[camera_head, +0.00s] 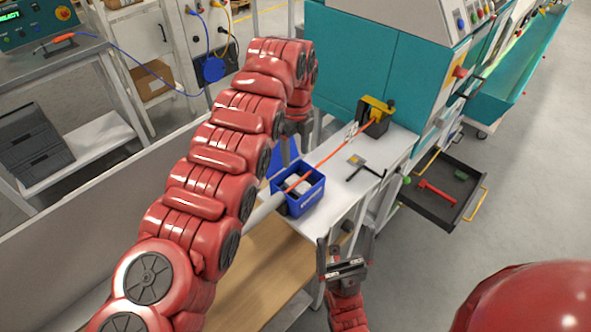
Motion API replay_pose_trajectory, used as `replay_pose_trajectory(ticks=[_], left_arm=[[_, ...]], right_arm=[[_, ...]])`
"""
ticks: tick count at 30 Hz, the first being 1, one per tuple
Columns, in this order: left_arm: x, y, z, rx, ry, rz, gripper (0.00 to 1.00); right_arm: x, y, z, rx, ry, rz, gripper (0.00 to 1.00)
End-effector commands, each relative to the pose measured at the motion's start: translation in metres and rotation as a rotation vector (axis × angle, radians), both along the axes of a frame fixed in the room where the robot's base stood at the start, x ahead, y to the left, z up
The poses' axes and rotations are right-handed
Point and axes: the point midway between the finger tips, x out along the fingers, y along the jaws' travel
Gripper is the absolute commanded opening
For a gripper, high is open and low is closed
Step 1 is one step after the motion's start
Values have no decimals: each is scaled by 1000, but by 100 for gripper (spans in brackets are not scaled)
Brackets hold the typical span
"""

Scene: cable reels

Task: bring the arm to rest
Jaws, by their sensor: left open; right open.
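My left arm (215,170), red and jointed, reaches from the lower left up to the middle of the head view. Its gripper (295,140) points down behind the arm's end and is partly hidden; it is open. It is above and beside the blue bin (305,202). My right gripper (344,245) is open and empty, with its fingers pointing up the picture, below and right of the blue bin. Part of my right arm's red shell shows at the lower right.
A white bench (395,150) holds the blue bin, a black-and-yellow device (374,117) with an orange cable (335,150), and a small T-shaped tool (364,167). A teal machine (350,60) stands behind. An open dark drawer (440,190) juts out at right. Clear floor (530,200) lies beyond.

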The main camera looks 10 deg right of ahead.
Motion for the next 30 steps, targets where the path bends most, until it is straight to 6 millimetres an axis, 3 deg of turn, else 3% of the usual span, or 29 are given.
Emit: replay_pose_trajectory(ticks=[1,6,20,23,30], left_arm=[[-1,-2,10,-1,-1,-2,66],[-1,0,21,0,1,1,66],[-1,0,21,2,2,0,66],[-1,0,31,2,2,0,66],[-1,0,76,2,2,0,66]], right_arm=[[0,0,6,0,-1,0,98],[0,0,8,0,-1,0,98],[0,0,8,0,-1,0,98],[0,0,17,0,-1,0,98],[0,0,62,0,-1,0,98]])
